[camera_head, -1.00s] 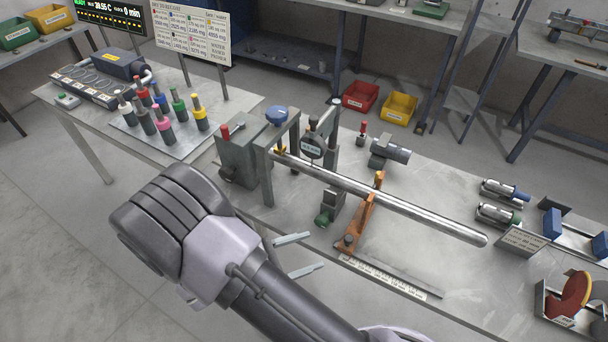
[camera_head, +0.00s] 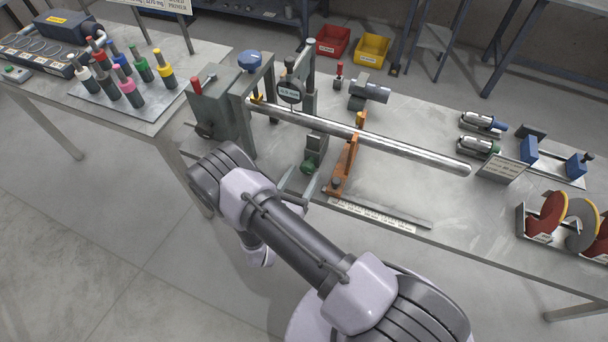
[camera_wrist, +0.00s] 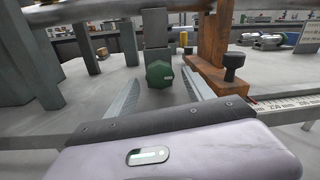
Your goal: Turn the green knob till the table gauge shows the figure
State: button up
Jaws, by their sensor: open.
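The green knob (camera_head: 308,167) sits low on the front of a grey upright block on the workbench. In the wrist view the green knob (camera_wrist: 159,74) is faceted and lies straight ahead, between and slightly beyond the fingertips. My gripper (camera_head: 304,176) is open, its two fingers pointing at the knob from the bench's front edge. In the wrist view my gripper (camera_wrist: 161,78) shows a gap on both sides of the knob; contact is not visible. The round table gauge (camera_head: 290,91) stands above, over the long steel rod (camera_head: 370,137). Its reading is too small to make out.
An orange bracket (camera_head: 346,165) with a dark screw (camera_wrist: 233,62) stands close right of my gripper. A ruler strip (camera_head: 375,215) lies along the front edge. A grey block (camera_head: 222,110) with a red-topped lever stands left.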

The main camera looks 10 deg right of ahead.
jog(key=shift+w+d, duration=0.45)
jog(key=shift+w, duration=0.05)
jog(key=shift+c, duration=0.2)
grip_shut()
jog(key=shift+m, duration=0.3)
